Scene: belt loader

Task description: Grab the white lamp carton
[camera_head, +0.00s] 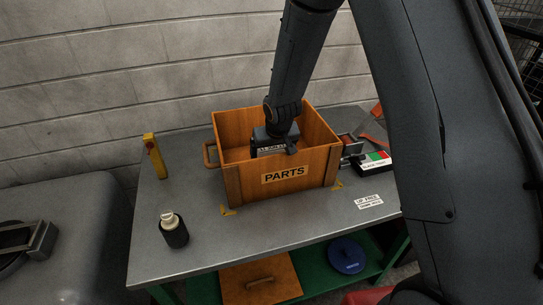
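My gripper (273,145) reaches down into the open wooden crate (285,187) marked "PARTS" on the grey metal table. I cannot make out a white lamp carton. Whether the fingers are open or shut does not show.
A dark jar with a pale cap (173,230) stands front left. A yellow post (155,156) stands at the back left. A red, green and white box (372,163) lies right of the crate. A wooden lid (260,281) and blue disc (346,255) lie on the lower shelf.

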